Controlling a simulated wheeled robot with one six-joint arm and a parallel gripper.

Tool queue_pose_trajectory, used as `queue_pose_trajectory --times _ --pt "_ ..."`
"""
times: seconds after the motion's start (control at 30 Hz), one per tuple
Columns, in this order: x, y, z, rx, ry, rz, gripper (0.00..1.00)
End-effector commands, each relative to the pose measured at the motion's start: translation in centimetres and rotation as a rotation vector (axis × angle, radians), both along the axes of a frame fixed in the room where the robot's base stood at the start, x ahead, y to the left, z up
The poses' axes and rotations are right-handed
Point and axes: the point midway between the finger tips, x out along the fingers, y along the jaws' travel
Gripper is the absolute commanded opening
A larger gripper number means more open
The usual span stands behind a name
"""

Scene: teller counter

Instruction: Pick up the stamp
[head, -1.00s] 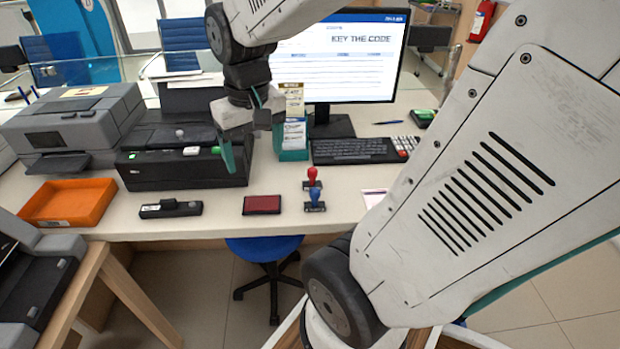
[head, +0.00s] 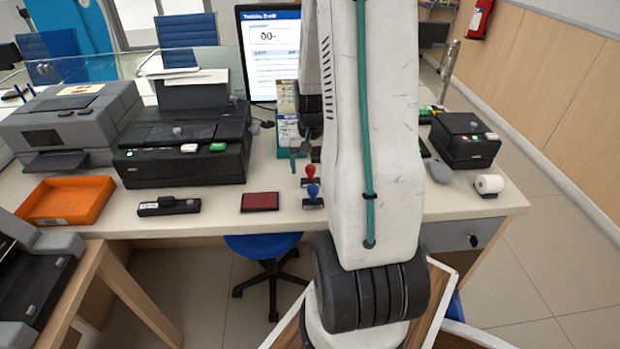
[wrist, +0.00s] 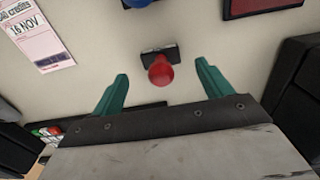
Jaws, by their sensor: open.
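Two stamps stand upright on the counter, one with a red knob (head: 310,170) and, just in front of it, one with a blue knob (head: 313,192). In the wrist view the red stamp (wrist: 160,72) is centred between the fingertips, with its dark base on the counter. The blue stamp (wrist: 137,3) shows only in part at the top edge. My gripper (wrist: 162,76) is open and empty, its two green fingers on either side of the red stamp in the picture. In the head view my arm hides most of the gripper.
A red ink pad (head: 260,201) lies left of the stamps. A black device (head: 170,206), an orange tray (head: 67,200) and printers (head: 70,115) are further left. A card holder (head: 288,135) stands behind the stamps. A payment printer (head: 464,140) stands right.

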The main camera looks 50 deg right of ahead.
Motion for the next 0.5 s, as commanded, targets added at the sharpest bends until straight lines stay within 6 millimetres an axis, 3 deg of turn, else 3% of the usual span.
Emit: queue_pose_trajectory --times 0.23,0.5 --pt "0.0 0.2 -3.7 0.003 0.003 0.001 0.78" --pt "0.1 0.1 -4.3 0.0 0.0 0.001 0.78"
